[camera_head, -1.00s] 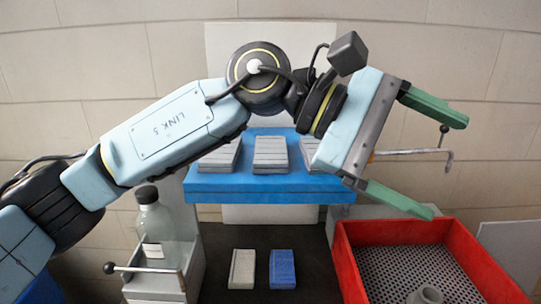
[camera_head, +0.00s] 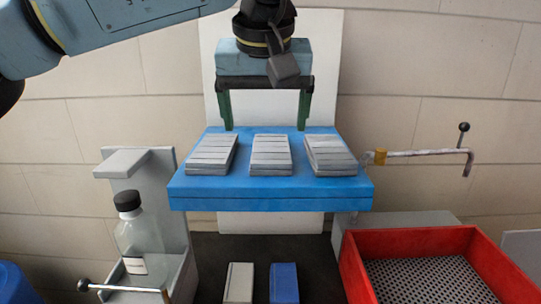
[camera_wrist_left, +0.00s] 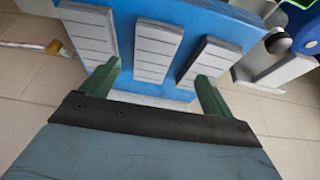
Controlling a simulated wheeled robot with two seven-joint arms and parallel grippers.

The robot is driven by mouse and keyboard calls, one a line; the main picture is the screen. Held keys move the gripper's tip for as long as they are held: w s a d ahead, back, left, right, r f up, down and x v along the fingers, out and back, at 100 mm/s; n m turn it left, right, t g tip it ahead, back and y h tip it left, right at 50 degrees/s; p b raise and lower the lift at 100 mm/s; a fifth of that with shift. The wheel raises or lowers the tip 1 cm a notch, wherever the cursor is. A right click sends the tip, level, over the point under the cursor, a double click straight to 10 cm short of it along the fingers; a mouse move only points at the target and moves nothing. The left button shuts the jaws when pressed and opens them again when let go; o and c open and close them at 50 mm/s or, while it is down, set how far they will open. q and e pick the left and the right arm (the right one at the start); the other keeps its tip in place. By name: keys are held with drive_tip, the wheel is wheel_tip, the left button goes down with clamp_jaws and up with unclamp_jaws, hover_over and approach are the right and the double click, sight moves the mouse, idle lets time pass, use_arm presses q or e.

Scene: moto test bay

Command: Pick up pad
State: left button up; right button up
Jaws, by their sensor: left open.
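Three grey ribbed pads lie apart in a row on a blue shelf (camera_head: 270,192): a left pad (camera_head: 212,155), a middle pad (camera_head: 270,154) and a right pad (camera_head: 330,154). Two more flat blocks lie below on the dark surface, one pale grey (camera_head: 239,283) and one blue (camera_head: 284,283). My left gripper (camera_head: 265,124) is open and empty, its green fingers pointing down at the back edge of the shelf, beyond the pads. In the left wrist view the fingers (camera_wrist_left: 157,85) straddle the middle pad (camera_wrist_left: 157,52) sideways, without visibly touching it. My right gripper is out of view.
A red bin (camera_head: 415,236) with a perforated floor stands at right, below a tap-like pipe (camera_head: 420,153). A clear bottle (camera_head: 137,232) with a black cap stands in a grey holder (camera_head: 184,245) at left. A white panel (camera_head: 320,60) rises behind the shelf.

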sight(271, 151)
use_arm(q)
drive_tip(key=shift+d+x, duration=0.2)
drive_tip(key=shift+x, duration=1.55)
drive_tip(key=shift+d+x, duration=0.2)
drive_tip(key=shift+x, duration=1.55)
drive_tip(key=shift+w+r, duration=0.1)
drive_tip(key=shift+w, duration=0.05)
drive_tip(key=c, duration=1.1)
